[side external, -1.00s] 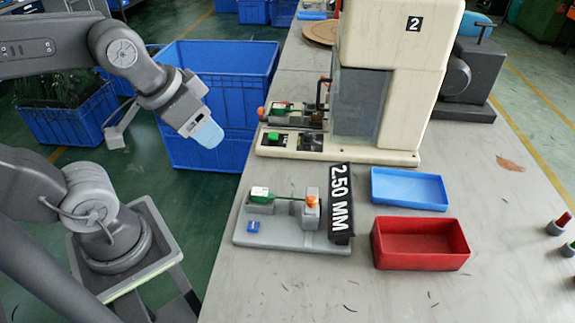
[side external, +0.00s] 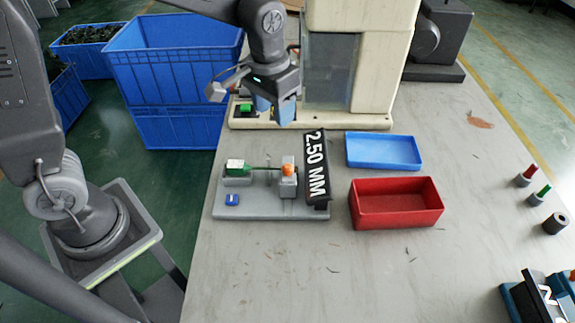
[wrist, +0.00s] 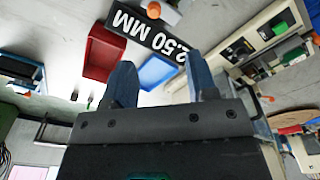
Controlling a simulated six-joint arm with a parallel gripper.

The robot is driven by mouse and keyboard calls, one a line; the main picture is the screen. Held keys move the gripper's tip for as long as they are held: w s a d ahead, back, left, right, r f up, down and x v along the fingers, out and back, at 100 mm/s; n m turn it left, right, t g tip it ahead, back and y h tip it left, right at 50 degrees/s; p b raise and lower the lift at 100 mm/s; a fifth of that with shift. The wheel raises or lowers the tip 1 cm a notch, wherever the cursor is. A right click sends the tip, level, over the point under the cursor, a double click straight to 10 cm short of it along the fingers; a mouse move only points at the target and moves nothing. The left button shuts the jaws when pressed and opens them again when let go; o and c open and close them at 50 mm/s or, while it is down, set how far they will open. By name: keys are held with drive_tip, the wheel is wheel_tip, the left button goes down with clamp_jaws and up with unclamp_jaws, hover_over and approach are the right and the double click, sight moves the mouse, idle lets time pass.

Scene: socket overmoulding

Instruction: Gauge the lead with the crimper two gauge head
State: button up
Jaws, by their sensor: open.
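A green lead (side external: 262,168) lies across a grey fixture, with a green and white block (side external: 237,167) at its left end and an orange piece (side external: 288,170) at its right. The grey fixture (side external: 255,209) carries a black display (side external: 316,176) reading 2.50 MM, also in the wrist view (wrist: 143,30). The cream crimper (side external: 375,60) stands behind. My gripper (side external: 273,108) is open and empty, fingers pointing down, above and behind the fixture, in front of the crimper. It hides part of the crimper's base. I cannot tell which part is the gauge head.
A blue tray (side external: 384,164) and a red bin (side external: 396,222) sit right of the display. Small red, green and dark cylinders (side external: 555,223) stand at the right edge. A teal item with a black plate (side external: 540,296) is lower right.

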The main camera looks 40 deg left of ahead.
sight(288, 166)
drive_tip(key=shift+g, duration=0.4)
drive_tip(key=f, duration=0.5)
drive_tip(key=w+d+f, duration=0.1)
drive_tip(key=f, duration=0.5)
drive_tip(key=w+f, duration=0.1)
drive_tip(key=f, duration=0.5)
drive_tip(key=shift+w+d+f, duration=0.1)
drive_tip(key=shift+d+f, duration=0.05)
drive_tip(key=shift+d, duration=0.1)
clamp_jaws()
